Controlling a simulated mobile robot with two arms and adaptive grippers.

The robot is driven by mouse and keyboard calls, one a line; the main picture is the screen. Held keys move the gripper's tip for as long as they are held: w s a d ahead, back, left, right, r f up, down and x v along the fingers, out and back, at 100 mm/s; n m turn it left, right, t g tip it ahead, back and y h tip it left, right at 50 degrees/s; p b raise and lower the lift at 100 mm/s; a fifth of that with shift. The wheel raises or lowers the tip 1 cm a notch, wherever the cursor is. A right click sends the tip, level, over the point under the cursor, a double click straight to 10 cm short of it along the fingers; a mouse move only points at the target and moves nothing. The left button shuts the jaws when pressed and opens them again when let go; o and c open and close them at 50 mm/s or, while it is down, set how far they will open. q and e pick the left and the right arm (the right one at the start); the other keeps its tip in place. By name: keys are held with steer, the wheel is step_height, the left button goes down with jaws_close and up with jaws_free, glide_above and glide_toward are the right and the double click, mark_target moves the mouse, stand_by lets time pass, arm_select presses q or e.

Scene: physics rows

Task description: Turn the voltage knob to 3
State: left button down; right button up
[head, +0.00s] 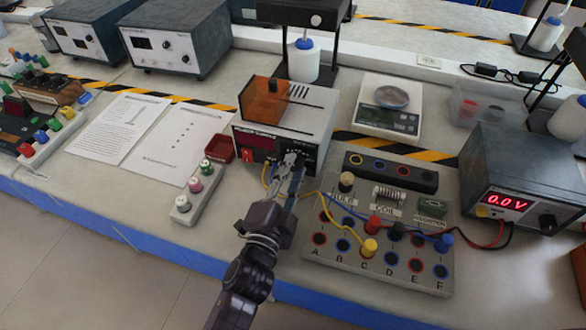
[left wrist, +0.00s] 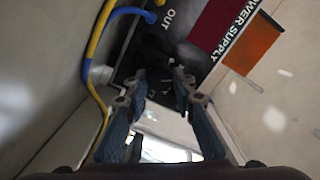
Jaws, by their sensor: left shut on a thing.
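The power supply (head: 312,117) is a pale box with an orange block on top, a dark front panel and a dark red display window (head: 256,143). My left gripper (head: 294,160) is at the right part of this front panel, its fingers around the voltage knob, which they hide in the head view. In the left wrist view, the fingertips (left wrist: 162,80) close in on a dark, poorly lit spot of the panel, below the OUT label. The knob's pointer and scale cannot be read. My right gripper is not in view.
Yellow and blue cables (left wrist: 95,50) run beside the left gripper to the terminal board (head: 335,250). A voltmeter (head: 510,190) at right reads 0.0 V.

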arm_select(q)
steer(key=shift+f+n, duration=0.1)
steer(key=shift+n, duration=0.4)
steer(key=c, duration=1.6)
jaws_free()
steer(key=shift+s, duration=0.2)
steer(key=v, duration=1.1)
steer(key=shift+s+a, duration=0.2)
steer(key=shift+s, duration=0.1)
